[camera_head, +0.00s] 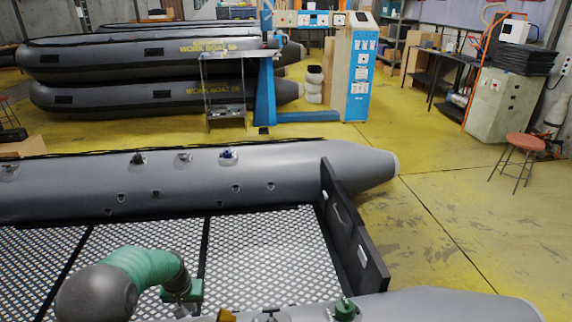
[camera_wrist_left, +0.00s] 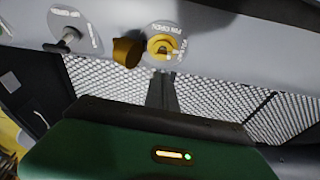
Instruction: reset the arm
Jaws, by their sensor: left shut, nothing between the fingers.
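My left arm reaches in from the lower left in the head view, green and grey, bent over the boat's mesh floor. My left gripper (camera_head: 182,294) is at its end, low over the floor near the near tube, shut and empty. In the left wrist view its green housing (camera_wrist_left: 150,155) fills the bottom, with a lit orange and green indicator. Ahead of it, a yellow valve (camera_wrist_left: 162,47) with a ring label sits on the grey tube (camera_wrist_left: 215,40), with an orange-brown cap (camera_wrist_left: 127,49) beside it. My right gripper is not in view.
The grey inflatable boat (camera_head: 95,185) surrounds the arm, with a black transom board (camera_head: 350,235) on the right. A dark T-handle fitting (camera_wrist_left: 68,38) stands on the tube. Stacked boats, a blue stand (camera_head: 360,75) and a red stool (camera_head: 525,142) are farther back. Yellow floor between is open.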

